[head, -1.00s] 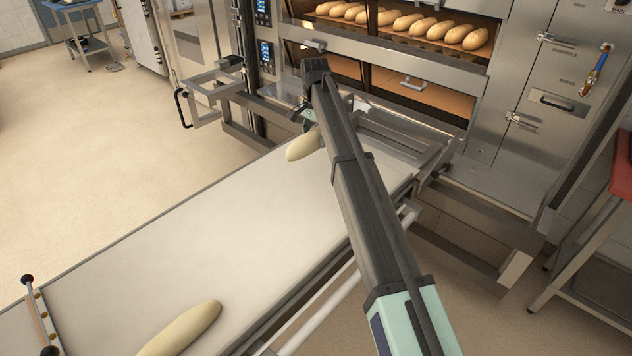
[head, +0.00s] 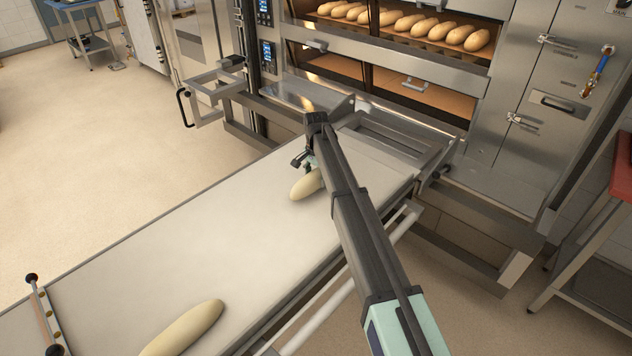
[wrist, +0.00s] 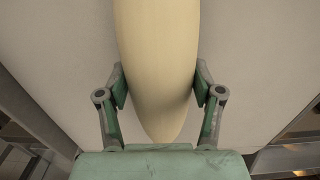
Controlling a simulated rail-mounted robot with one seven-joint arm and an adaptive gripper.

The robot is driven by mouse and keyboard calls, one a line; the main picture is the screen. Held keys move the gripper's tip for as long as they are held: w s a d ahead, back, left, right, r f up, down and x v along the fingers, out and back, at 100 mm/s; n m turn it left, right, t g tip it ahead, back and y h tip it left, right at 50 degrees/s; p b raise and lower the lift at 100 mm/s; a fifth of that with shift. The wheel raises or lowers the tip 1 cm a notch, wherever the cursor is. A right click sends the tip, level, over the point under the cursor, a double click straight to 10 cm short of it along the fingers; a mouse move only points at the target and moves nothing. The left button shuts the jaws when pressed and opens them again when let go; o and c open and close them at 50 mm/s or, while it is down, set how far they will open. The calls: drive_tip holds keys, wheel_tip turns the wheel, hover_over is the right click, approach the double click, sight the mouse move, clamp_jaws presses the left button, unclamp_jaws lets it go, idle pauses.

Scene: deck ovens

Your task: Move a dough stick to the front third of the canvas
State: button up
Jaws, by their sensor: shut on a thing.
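A pale dough stick (head: 305,186) is near the oven end of the canvas (head: 215,235), partly hidden behind my arm in the head view. My gripper (wrist: 160,88) has its two green fingers on either side of this dough stick (wrist: 158,50), pressed against it near one end. In the head view my gripper (head: 308,160) is largely hidden by my arm. Whether the held stick touches the canvas or hangs just above it, I cannot tell. A second dough stick (head: 184,329) lies at the near end of the canvas, at the bottom of the head view.
The deck oven (head: 390,55) stands beyond the canvas, with several baked loaves (head: 435,27) on its upper deck. A metal frame (head: 395,140) lies between canvas and oven. A red-topped table (head: 622,165) stands at right. The canvas between the two sticks is clear.

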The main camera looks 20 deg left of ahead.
sight(316, 172)
drive_tip(key=shift+f, duration=1.1)
drive_tip(key=shift+f, duration=0.1)
drive_tip(key=o, duration=1.4)
drive_tip(key=shift+o, duration=0.2)
wheel_tip(316, 172, up, 12)
drive_tip(key=shift+r+b, duration=0.15)
drive_tip(key=shift+b, duration=0.3)
